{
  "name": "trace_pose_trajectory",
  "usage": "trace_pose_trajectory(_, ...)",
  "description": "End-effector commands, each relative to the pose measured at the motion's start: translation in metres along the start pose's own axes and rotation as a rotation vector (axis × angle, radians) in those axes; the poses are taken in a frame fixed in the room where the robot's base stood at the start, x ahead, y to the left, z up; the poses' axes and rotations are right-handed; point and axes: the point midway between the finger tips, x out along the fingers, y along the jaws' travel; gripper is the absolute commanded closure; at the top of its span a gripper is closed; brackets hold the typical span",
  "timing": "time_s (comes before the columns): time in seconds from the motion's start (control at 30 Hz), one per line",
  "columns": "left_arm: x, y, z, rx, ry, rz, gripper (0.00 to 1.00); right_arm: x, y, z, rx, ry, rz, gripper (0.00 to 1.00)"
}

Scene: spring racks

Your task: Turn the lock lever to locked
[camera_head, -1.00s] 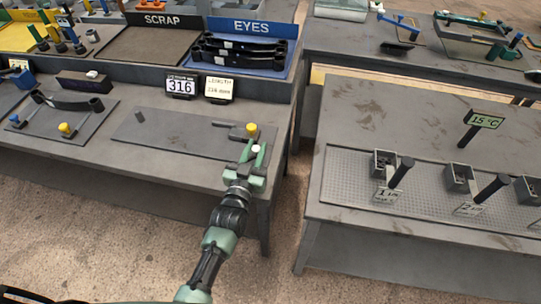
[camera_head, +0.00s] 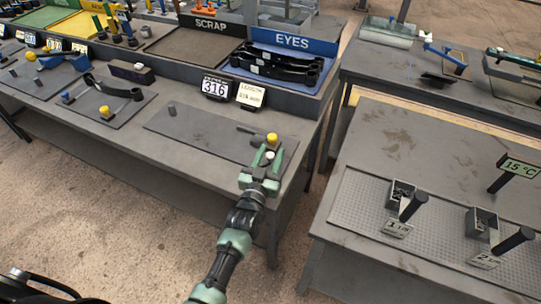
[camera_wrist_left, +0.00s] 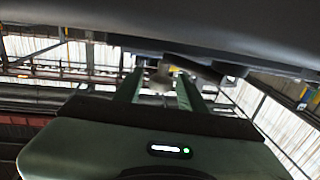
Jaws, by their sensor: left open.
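A dark grey plate (camera_head: 215,132) lies on the workbench. At its right end are a short dark bar, a yellow knob (camera_head: 271,139) and a small pale knob (camera_head: 268,156). My left gripper (camera_head: 262,166) is at this end of the plate, at the bench's front edge, with the pale knob between its open fingers. In the left wrist view a greyish knob (camera_wrist_left: 160,77) sits between the two green fingers, with a dark bar (camera_wrist_left: 193,68) running right from it. I cannot tell whether the fingers touch it. My right gripper is not in view.
Behind the plate stand a 316 sign (camera_head: 215,88) and a pale card (camera_head: 250,95). Trays marked SCRAP and EYES (camera_head: 290,42) are at the back. A similar fixture plate (camera_head: 122,112) lies left. A second bench (camera_head: 375,150) stands right, across a floor gap.

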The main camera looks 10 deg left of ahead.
Motion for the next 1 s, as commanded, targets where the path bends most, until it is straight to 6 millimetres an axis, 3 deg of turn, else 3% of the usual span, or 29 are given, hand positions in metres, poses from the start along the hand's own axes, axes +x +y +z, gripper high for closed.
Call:
trace_pose_trajectory(0.37, -0.004, 0.0, 0.002, 0.002, -0.003, 0.0, 0.55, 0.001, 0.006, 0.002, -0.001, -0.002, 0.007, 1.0)
trace_pose_trajectory(0.8, -0.069, 0.0, 0.003, 0.001, -0.003, 0.001, 0.55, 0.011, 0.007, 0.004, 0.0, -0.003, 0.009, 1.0)
trace_pose_trajectory(1.0, -0.078, 0.0, 0.001, 0.001, -0.001, 0.001, 0.55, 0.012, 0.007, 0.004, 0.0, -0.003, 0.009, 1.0)
